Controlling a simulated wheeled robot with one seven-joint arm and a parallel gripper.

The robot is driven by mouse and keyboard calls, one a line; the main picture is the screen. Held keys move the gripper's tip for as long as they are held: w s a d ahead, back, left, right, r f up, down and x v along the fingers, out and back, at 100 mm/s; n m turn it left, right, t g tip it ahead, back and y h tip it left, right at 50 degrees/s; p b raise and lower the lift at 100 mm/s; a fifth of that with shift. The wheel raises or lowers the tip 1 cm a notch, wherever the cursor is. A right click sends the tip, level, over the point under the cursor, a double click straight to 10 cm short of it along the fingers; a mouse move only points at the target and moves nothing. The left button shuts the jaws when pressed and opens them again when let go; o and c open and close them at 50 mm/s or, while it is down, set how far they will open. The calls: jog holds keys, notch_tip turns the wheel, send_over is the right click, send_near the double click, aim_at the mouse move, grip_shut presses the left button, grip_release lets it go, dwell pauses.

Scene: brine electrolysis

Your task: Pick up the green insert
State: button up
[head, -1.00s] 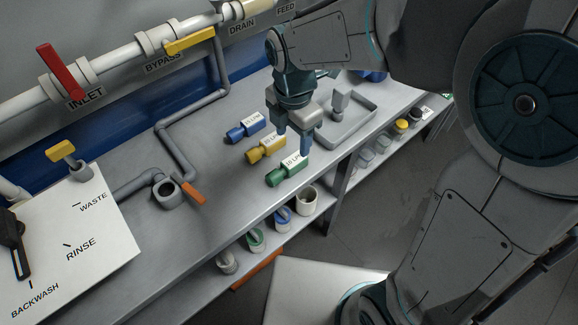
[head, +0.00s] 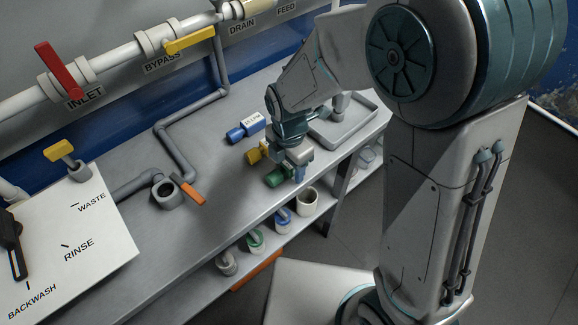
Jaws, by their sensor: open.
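The green insert (head: 275,179) lies on the grey bench near its front edge, with its labelled end hidden by my gripper. My gripper (head: 298,178) points down over the labelled end of the green insert. Its jaws are open, and I cannot tell whether they touch the insert. The yellow insert (head: 254,156) lies just behind, partly hidden by my gripper. The blue insert (head: 237,134) with a white label lies farther back on the bench.
A grey tray (head: 335,140) stands right of my gripper. An orange-handled pipe fitting (head: 190,194) stands to the left. A lower shelf holds several cups, including a green one (head: 254,240). Pipes with red (head: 56,66) and yellow (head: 190,40) handles run along the wall.

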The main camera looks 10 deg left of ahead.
jog(key=c, duration=1.1)
jog(key=shift+r, duration=0.1)
